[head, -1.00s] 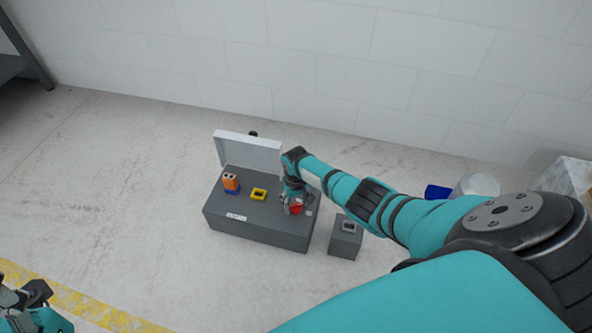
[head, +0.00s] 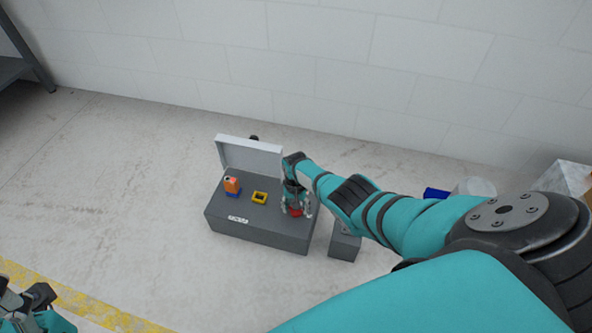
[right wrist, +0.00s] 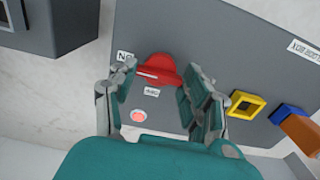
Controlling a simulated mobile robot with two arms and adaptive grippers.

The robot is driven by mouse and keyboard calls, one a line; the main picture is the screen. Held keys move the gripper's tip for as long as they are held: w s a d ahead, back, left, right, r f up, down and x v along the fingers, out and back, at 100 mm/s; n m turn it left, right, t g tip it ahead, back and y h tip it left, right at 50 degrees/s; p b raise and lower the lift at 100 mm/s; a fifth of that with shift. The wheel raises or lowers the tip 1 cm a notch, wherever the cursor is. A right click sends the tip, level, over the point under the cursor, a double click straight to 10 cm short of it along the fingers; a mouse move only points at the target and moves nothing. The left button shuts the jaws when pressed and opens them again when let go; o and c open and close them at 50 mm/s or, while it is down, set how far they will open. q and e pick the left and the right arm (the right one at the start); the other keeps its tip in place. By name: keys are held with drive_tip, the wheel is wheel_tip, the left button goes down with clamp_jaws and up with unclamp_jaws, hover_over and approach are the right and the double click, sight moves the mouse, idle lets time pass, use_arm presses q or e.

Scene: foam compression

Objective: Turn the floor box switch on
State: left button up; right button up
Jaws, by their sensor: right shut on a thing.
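The floor box (head: 262,237) is grey with its lid (head: 250,157) raised at the back. Its red rotary switch knob (right wrist: 160,66) is on the top panel. A white line on the knob points left toward the ON label (right wrist: 125,57); the OFF label (right wrist: 152,92) is below it. A round lamp (right wrist: 138,115) glows red. My right gripper (right wrist: 158,80) is shut on the red knob, with one finger on each side; it also shows in the head view (head: 296,212). My left gripper (head: 28,300) is at the lower left, away from the box; its jaws are unclear.
A yellow square frame (head: 260,197) and an orange block on a blue base (head: 232,186) are on the box top. A small grey box (head: 345,245) stands to the right, partly behind my arm. A white wall (head: 300,70) is behind. The floor left of the box is clear.

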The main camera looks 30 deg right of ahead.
drive_tip(key=shift+w, duration=0.1)
drive_tip(key=o, duration=1.2)
drive_tip(key=shift+c, duration=0.2)
wheel_tip(320, 180, up, 12)
idle(0.5)
